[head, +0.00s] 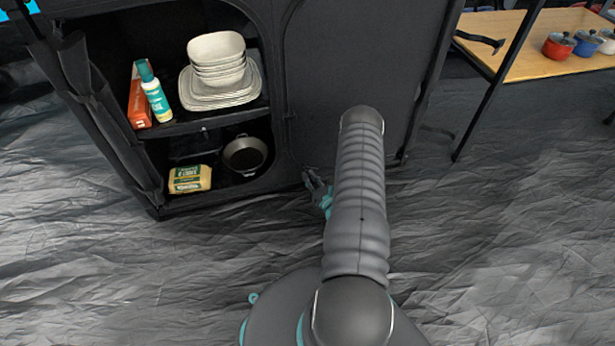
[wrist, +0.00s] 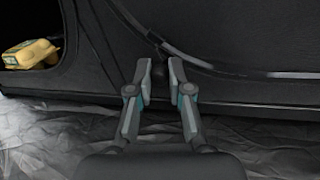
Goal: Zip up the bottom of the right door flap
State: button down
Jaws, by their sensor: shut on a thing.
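The right door flap (head: 345,65) is a dark fabric panel covering the right half of the black cabinet, and it fills the upper right of the wrist view (wrist: 245,30). A grey zip line (wrist: 200,62) curves down along it and runs right near the bottom edge. My gripper (head: 312,177) is low at the cabinet front, by the flap's lower left corner. In the wrist view its fingertips (wrist: 161,72) are closed around a small dark thing, seemingly the zip pull (wrist: 159,73). The fingers hide most of it, and my arm covers part of the flap in the head view.
The open left compartment holds stacked bowls (head: 217,58) on plates, a bottle (head: 154,92), an orange box (head: 138,103), a yellow package (head: 190,179) and a pan (head: 245,155). A wooden table (head: 520,40) with pots stands right. The wrinkled grey floor (head: 490,230) is clear.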

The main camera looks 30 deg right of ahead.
aim_at(303, 152)
jog(key=shift+w+a+r, duration=0.1)
jog(key=shift+w+a, duration=0.05)
jog(key=c, duration=1)
grip_release()
jog(key=shift+a, duration=0.1)
jog(key=shift+c, duration=0.2)
notch_tip(303, 152, up, 10)
jog(key=shift+f, duration=0.1)
